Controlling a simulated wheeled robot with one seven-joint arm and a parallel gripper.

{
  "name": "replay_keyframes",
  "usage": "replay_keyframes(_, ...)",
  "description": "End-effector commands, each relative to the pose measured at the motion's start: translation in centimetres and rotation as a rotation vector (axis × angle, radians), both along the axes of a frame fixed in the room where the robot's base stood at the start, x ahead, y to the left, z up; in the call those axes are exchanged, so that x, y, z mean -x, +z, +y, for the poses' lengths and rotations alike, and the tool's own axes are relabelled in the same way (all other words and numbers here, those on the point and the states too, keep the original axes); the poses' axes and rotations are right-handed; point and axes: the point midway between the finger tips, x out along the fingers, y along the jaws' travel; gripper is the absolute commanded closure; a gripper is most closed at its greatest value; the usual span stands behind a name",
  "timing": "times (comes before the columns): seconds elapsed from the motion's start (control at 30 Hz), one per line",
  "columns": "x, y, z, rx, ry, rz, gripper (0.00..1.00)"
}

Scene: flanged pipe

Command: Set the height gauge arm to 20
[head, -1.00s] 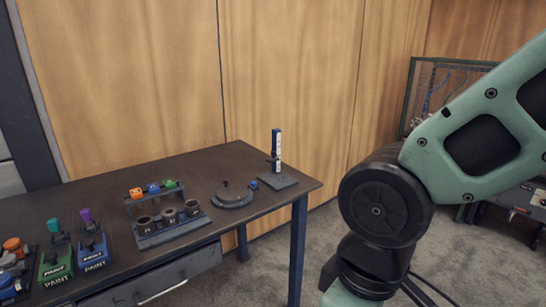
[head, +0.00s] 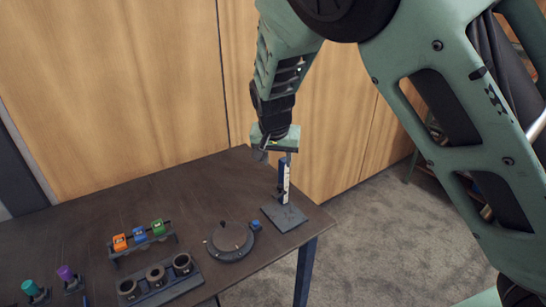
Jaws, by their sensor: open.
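The height gauge (head: 285,184) stands upright near the right end of the table, a blue post with a white scale strip on a dark square base (head: 284,218). Its small dark arm (head: 279,189) sticks out to the left low on the post. The scale marks are too small to read. My gripper (head: 274,157) is open, pointing down, with its fingers close to the top of the post and above the gauge arm. I cannot tell whether a finger touches the post. Nothing is seen between the fingers.
A round dark turntable (head: 230,241) with a small blue knob (head: 254,225) lies left of the gauge base. Further left are a rack with orange, blue and green blocks (head: 139,237) and a holder with dark rings (head: 156,280). The table's back left is clear. A wooden wall stands behind.

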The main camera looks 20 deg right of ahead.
Motion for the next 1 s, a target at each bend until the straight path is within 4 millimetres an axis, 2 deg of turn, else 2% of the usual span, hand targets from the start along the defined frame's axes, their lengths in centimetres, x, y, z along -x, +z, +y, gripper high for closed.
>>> replay_keyframes(0.03, -0.7, 0.7, -0.1, 0.012, -0.011, -0.017, 0.57)
replay_keyframes(0.1, -1.2, 0.8, -0.3, 0.020, -0.022, -0.031, 0.57)
replay_keyframes(0.27, -1.8, -0.6, -0.8, 0.022, -0.027, -0.033, 0.57)
replay_keyframes(0.8, -5.4, -10.6, -2.7, 0.022, -0.025, -0.029, 0.57)
replay_keyframes(1.0, -6.5, -13.6, -3.2, 0.020, -0.024, -0.031, 0.57)
